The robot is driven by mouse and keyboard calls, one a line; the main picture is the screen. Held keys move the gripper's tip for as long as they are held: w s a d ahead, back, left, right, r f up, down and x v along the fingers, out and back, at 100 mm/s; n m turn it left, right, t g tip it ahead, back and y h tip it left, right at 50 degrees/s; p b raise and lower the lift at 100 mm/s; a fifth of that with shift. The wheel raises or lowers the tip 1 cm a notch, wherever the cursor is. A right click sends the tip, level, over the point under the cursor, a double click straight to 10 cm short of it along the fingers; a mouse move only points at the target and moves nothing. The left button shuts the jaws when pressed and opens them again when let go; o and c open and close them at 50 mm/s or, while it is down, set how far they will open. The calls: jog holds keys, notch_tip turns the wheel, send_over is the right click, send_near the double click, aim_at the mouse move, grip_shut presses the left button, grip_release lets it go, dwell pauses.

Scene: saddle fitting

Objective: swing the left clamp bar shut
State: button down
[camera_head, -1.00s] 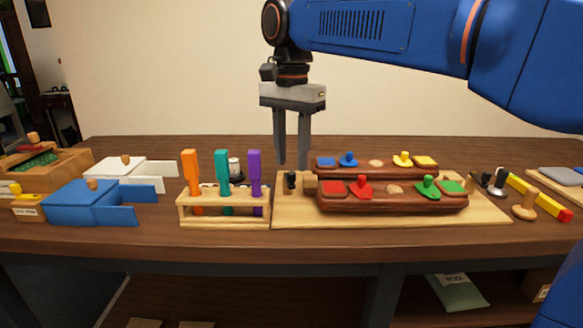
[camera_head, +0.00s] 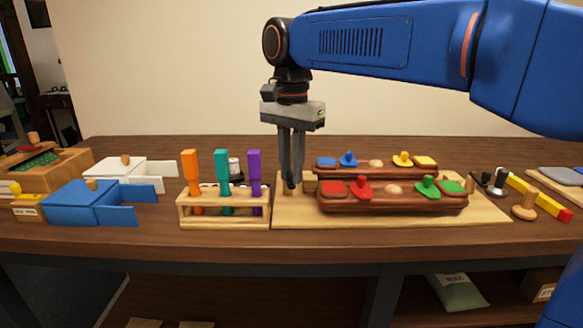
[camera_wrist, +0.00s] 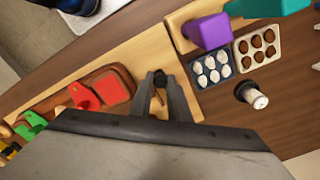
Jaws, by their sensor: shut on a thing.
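My gripper (camera_head: 291,184) is lowered at the left end of the wooden fixture board (camera_head: 300,215). Its fingers are shut on the black knob of the left clamp bar (camera_wrist: 160,77), which shows between the fingertips in the wrist view. Most of the bar is hidden by the fingers. A dark red-brown saddle block (camera_head: 392,202) lies on the board just right of the gripper, with a red pad, a red knob and a green knob on top. A second such block (camera_head: 375,172) lies behind it with blue and yellow parts. A black-knobbed clamp (camera_head: 498,180) stands at the right end.
A rack (camera_head: 225,210) with orange, teal and purple-handled tools stands close to the left of the board. Blue (camera_head: 85,203) and white (camera_head: 128,168) boxes are further left. A yellow bar (camera_head: 538,196) lies at the right.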

jog(key=shift+d, duration=0.1)
jog(key=d+n, duration=0.1)
jog(key=n, duration=0.1)
jog(key=d+n, duration=0.1)
jog(key=n, duration=0.1)
jog(key=shift+w+n, duration=0.3)
jog(key=shift+w, duration=0.1)
jog(key=n, duration=0.1)
jog(key=w+d+n, duration=0.1)
jog(key=n, duration=0.2)
jog(key=shift+w+d+n, duration=0.25)
jog(key=shift+n, duration=0.05)
jog(key=n, duration=0.1)
jog(key=w+n, duration=0.1)
jog(key=n, duration=0.1)
jog(key=shift+w+d, duration=0.25)
jog(key=shift+d, duration=0.15)
jog(key=shift+w+d+n, duration=0.1)
jog(key=shift+w+n, duration=0.3)
jog(key=shift+n, duration=0.55)
jog(key=shift+w+d+n, duration=0.1)
jog(key=shift+w+n, duration=0.25)
jog(key=shift+n, duration=0.6)
jog(key=c, duration=1.7)
grip_release()
jog(key=shift+o, duration=0.2)
notch_tip(320, 180, up, 17)
jog(key=shift+r, duration=0.2)
